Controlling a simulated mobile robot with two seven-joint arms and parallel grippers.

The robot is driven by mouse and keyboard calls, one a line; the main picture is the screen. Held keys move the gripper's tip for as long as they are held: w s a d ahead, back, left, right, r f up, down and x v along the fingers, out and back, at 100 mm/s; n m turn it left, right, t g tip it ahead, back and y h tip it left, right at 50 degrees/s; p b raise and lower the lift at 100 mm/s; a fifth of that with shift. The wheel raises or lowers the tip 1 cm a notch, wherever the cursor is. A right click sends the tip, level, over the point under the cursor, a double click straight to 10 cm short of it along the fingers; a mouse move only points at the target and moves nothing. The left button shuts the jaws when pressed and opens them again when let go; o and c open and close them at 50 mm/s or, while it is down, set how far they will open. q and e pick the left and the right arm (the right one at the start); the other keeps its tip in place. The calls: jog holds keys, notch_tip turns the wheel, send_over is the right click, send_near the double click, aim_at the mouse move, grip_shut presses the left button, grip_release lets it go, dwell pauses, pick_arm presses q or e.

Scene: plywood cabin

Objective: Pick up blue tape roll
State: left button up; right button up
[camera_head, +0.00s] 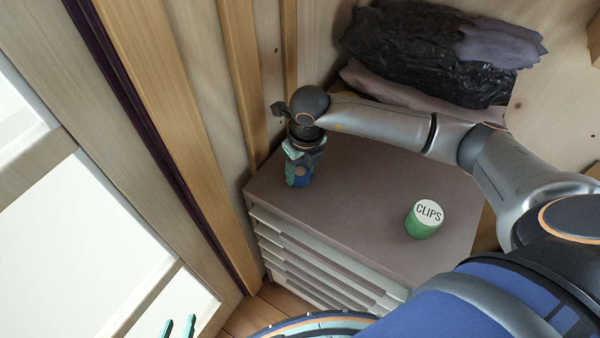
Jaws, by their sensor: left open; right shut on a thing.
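The blue tape roll (306,181) is at the left end of the brown cabinet top, partly hidden by my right gripper. A small orange patch shows at its middle. My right gripper (299,165) points down from the arm that reaches in from the right, and it is shut on the roll. I cannot tell whether the roll touches the cabinet top. My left gripper (178,327) shows only its two green fingertips at the bottom left edge. They are apart with nothing between them, far from the roll.
A green tin labelled CLIPS (424,220) stands on the right part of the cabinet top (350,205). Black crumpled plastic (425,55) lies behind my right arm. Wooden wall posts (240,70) rise close to the left of the cabinet. The middle of the top is clear.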

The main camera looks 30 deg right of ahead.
grip_shut()
